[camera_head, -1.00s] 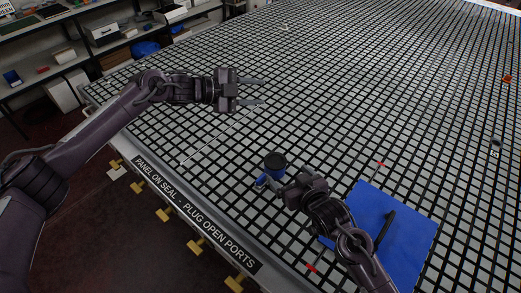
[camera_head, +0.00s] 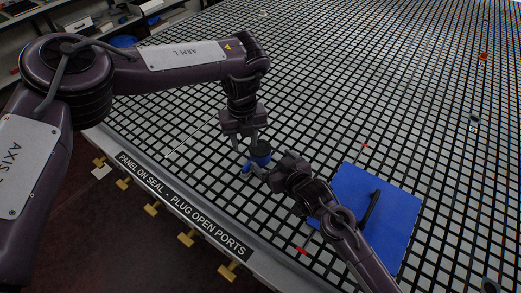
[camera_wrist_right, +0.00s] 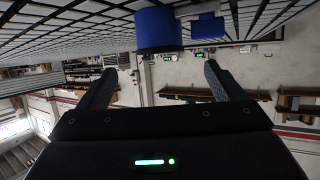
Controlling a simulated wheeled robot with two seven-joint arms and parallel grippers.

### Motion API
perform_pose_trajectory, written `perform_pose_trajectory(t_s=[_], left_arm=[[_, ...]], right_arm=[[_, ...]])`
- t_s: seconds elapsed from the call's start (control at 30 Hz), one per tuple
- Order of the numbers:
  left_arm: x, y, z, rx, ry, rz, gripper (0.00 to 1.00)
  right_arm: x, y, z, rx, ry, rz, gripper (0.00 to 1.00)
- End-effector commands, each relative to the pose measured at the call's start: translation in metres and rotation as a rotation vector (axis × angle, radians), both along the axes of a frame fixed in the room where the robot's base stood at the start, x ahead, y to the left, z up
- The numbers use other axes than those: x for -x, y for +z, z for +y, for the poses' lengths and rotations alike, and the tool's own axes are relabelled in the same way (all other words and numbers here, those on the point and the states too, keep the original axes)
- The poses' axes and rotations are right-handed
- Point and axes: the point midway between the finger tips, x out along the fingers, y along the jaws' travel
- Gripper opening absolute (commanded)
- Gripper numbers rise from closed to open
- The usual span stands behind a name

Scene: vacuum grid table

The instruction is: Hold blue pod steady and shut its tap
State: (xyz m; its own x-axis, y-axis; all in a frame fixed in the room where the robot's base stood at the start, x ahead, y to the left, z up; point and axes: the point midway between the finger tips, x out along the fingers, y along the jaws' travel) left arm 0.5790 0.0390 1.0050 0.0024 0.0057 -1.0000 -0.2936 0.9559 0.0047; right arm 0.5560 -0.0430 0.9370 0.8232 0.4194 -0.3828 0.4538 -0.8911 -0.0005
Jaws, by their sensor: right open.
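The blue pod (camera_head: 261,161), with a dark round top, stands upright on the grid table near its front edge. Its blue tap (camera_head: 247,168) sticks out at the lower left. My left gripper (camera_head: 250,144) points down at the pod from behind. Its fingers are apart, one left of the dark top and one close to it; contact is unclear. My right gripper (camera_head: 264,171) is open, low beside the pod on its right. In the right wrist view the pod's blue body (camera_wrist_right: 158,30) and the tap (camera_wrist_right: 208,27) show beyond the open, empty fingers.
A blue panel (camera_head: 350,190) with a black handle (camera_head: 370,207) lies on the table to the right. A thin pale rod (camera_head: 190,138) lies to the left. Yellow valves (camera_head: 186,238) line the table's front edge. The grid behind the pod is mostly clear.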

Motion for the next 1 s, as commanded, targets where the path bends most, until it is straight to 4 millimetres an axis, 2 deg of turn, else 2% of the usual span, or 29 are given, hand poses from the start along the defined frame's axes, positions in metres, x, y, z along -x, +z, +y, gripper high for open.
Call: perform_pose_trajectory(t_s=[0.2, 0.4, 0.8, 0.87, 1.0], left_arm=[[0.000, -0.001, 0.000, 0.003, 0.001, 0.001, 0.36], [0.000, -0.001, -0.001, 0.004, 0.001, 0.002, 0.36], [0.000, -0.001, -0.001, 0.005, 0.001, 0.002, 0.36], [0.000, -0.001, -0.001, 0.005, 0.001, 0.002, 0.36], [0.000, -0.001, -0.001, 0.005, 0.001, 0.002, 0.36]], right_arm=[[-0.029, -0.012, 0.015, -0.002, 0.000, -0.001, 0.88], [-0.049, -0.021, 0.025, -0.001, 0.000, -0.002, 0.88], [-0.056, -0.025, 0.028, 0.000, 0.000, -0.001, 0.88], [-0.056, -0.025, 0.028, 0.000, 0.000, -0.001, 0.83], [-0.056, -0.025, 0.028, 0.000, 0.000, -0.001, 0.65]])
